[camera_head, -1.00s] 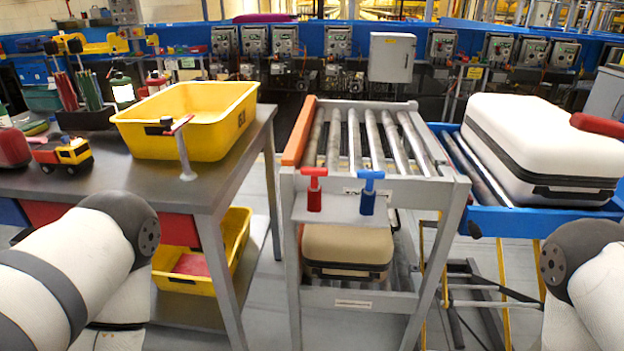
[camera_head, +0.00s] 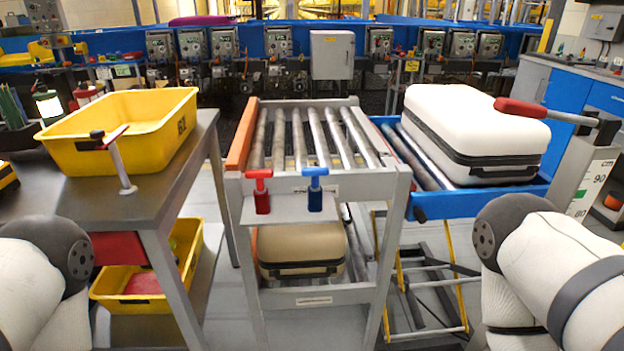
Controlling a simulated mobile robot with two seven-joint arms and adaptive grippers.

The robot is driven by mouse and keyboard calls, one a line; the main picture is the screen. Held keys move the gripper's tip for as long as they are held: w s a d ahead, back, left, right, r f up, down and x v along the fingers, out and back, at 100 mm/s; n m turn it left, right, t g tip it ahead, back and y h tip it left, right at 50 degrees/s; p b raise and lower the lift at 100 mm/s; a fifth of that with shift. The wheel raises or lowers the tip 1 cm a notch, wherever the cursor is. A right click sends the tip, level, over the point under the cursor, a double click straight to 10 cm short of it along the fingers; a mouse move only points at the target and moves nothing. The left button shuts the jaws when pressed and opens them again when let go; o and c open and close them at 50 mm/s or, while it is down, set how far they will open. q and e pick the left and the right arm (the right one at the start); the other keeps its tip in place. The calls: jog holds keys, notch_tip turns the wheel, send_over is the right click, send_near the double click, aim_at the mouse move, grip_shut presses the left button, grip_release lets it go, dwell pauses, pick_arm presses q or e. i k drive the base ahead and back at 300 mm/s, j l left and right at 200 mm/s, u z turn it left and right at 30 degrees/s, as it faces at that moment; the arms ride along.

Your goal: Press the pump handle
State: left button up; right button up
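A lever with a red grip (camera_head: 521,108) sticks out to the left from a grey post marked with a height scale (camera_head: 592,185) at the right. It looks like the pump handle, and it is raised, roughly level, in front of the white suitcase (camera_head: 470,125). The suitcase lies on a blue roller lift table (camera_head: 480,200) with a yellow folding frame below. My left and right arms show only as white links at the lower corners. Both grippers are out of view.
A grey roller rack (camera_head: 378,185) stands in the middle with small red (camera_head: 261,195) and blue (camera_head: 314,190) T-handles on its front shelf. A beige suitcase (camera_head: 300,248) lies below. At left, a yellow bin (camera_head: 130,150) sits on a grey table (camera_head: 170,190).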

aim_at(504, 105)
jog(key=z, duration=1.3)
